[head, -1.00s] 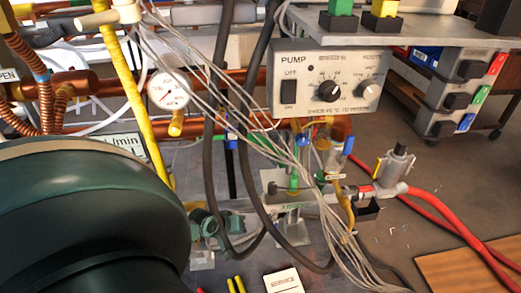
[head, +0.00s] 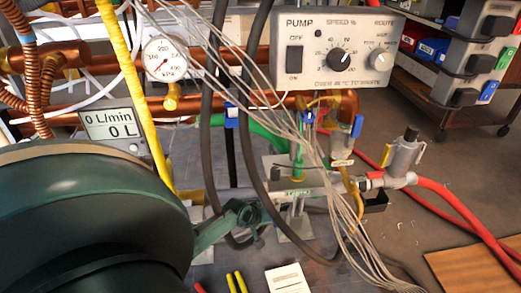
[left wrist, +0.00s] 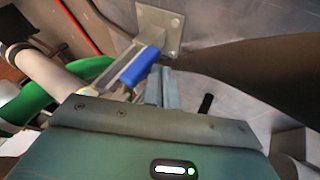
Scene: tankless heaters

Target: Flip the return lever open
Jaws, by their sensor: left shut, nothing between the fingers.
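My left gripper (head: 252,222) reaches in from the left in the head view, below the metal pipe and near the dark hoses. In the left wrist view its fingers (left wrist: 163,88) are together and hold nothing. A lever with a blue handle (left wrist: 140,66) lies just left of the fingertips there; I cannot tell if they touch. In the head view a blue lever (head: 357,126) stands on the right-hand brass fitting, and a green lever (head: 297,160) stands over the pipe. I cannot tell which lever is the return one. My right gripper is not in view.
Dark hoses (head: 208,150) and a bundle of grey wires (head: 290,125) hang across the work area. The pump box (head: 335,52) is above, with a gauge (head: 165,59) to its left. A red hose (head: 450,195) runs right. A metal plate (left wrist: 160,28) lies beyond the fingers.

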